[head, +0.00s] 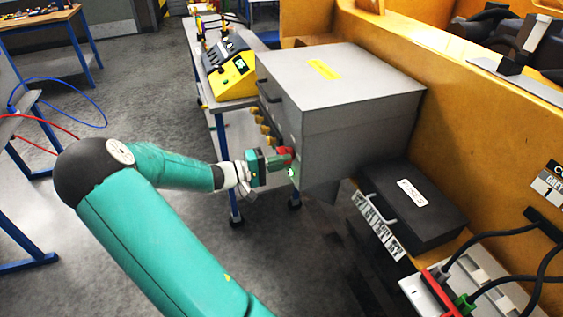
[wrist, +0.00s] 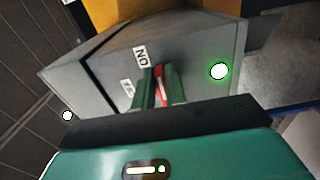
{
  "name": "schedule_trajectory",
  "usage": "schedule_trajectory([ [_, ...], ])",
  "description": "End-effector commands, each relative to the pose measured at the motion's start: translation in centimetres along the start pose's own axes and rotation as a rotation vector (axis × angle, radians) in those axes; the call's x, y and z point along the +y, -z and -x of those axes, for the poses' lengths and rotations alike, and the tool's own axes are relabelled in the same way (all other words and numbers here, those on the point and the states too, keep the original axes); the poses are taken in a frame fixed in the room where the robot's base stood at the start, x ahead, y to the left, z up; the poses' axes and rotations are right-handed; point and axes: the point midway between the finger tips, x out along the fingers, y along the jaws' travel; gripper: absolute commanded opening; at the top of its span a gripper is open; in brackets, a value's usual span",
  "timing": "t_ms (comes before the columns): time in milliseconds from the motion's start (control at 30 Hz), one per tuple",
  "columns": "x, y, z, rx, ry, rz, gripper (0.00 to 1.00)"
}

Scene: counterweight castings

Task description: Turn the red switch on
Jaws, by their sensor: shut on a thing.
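The red switch (head: 285,151) sits on the front face of a grey metal box (head: 340,80). My gripper (head: 277,160) is at this face, with its fingers on either side of the switch. In the wrist view, the red switch (wrist: 161,84) shows as a narrow strip between the two green fingers (wrist: 162,90), which are shut on it. An ON label (wrist: 141,57) is beside the switch; a second label (wrist: 128,88) is partly hidden by a finger. A round green lamp (wrist: 219,71) glows on the face. The fingers hide much of the switch.
Brass-coloured knobs (head: 265,130) line the box's front face. A black case (head: 413,198) lies below right, beside the yellow-orange wall (head: 480,125). A yellow instrument (head: 233,72) stands on a cart behind. A red-edged unit with cables (head: 437,280) is at lower right.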

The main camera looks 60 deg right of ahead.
Motion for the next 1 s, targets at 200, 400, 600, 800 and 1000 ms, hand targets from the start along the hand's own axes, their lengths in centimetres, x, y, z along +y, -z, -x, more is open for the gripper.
schedule_trajectory([
  [200,-0.1,0.1,0.1,0.005,0.003,-0.001,0.21],
  [400,0.0,0.1,0.1,0.003,0.002,0.0,0.35],
  [600,0.0,0.1,0.2,0.002,0.002,0.0,0.35],
  [800,0.0,0.1,2.6,0.006,0.002,0.001,0.35],
  [1000,0.0,0.1,7.0,0.007,0.002,0.0,0.35],
])
